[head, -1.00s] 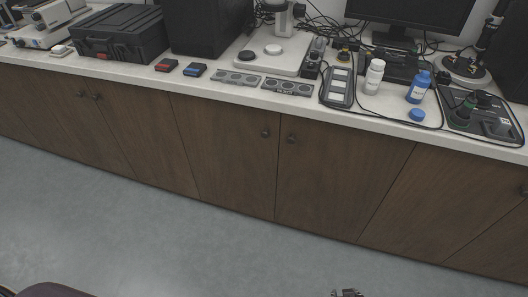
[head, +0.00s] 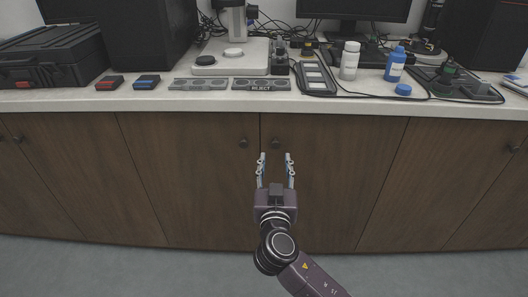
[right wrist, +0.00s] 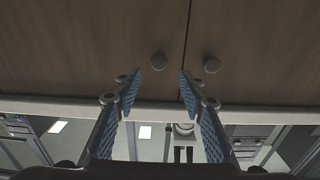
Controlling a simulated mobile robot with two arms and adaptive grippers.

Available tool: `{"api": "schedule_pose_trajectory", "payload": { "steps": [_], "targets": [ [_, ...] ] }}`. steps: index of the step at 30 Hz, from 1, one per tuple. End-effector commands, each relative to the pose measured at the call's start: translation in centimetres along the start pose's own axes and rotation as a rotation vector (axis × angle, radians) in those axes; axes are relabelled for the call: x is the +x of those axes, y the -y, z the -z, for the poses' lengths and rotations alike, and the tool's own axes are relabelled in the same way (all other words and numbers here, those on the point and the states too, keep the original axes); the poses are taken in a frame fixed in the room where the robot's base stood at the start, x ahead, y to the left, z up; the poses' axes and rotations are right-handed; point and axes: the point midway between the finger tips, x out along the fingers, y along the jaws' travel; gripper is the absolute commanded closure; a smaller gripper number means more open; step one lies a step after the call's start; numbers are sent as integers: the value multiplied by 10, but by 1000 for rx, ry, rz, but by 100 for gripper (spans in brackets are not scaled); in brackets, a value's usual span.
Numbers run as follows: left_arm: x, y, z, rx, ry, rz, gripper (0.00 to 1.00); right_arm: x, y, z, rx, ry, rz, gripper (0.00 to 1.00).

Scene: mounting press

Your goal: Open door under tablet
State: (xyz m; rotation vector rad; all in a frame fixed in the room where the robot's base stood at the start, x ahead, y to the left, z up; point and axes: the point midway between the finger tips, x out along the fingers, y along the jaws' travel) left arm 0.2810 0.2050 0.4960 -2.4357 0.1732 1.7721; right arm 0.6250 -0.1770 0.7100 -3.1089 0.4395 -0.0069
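A dark grey tablet-like device with pale panels (head: 317,78) lies on the counter. Below it is a brown wooden cabinet door (head: 335,180), with a round dark knob (head: 276,144) near its upper left corner. My right gripper (head: 276,157) is open and empty in front of this door, its fingers pointing at the knob. In the right wrist view, which looks upside down, the knob (right wrist: 160,61) shows in line with the gap between the open fingers (right wrist: 159,82), with no visible contact. The door looks shut. My left gripper is not in view.
The adjoining door on the left (head: 190,175) has its own knob (head: 243,143) close by. The white counter edge (head: 200,103) runs above the doors. A white bottle (head: 349,62), a blue bottle (head: 395,66) and a blue cap (head: 403,90) stand on the counter. The floor is clear.

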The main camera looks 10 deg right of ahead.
Motion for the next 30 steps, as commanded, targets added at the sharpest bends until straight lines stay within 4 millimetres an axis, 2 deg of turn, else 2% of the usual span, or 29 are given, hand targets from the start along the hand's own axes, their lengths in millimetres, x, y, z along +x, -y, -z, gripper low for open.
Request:
{"api": "schedule_pose_trajectory", "payload": {
  "steps": [6,12,17,24,30],
  "targets": [
    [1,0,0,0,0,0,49,35,0,1,-4,-1,-1,62],
    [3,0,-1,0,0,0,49,62,0,-1,-5,1,1,62],
    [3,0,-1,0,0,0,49,71,0,-1,-4,3,1,62],
    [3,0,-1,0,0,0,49,72,0,-1,-3,4,1,62],
    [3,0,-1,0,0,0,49,71,0,-1,-3,4,1,83]
  ]
}}
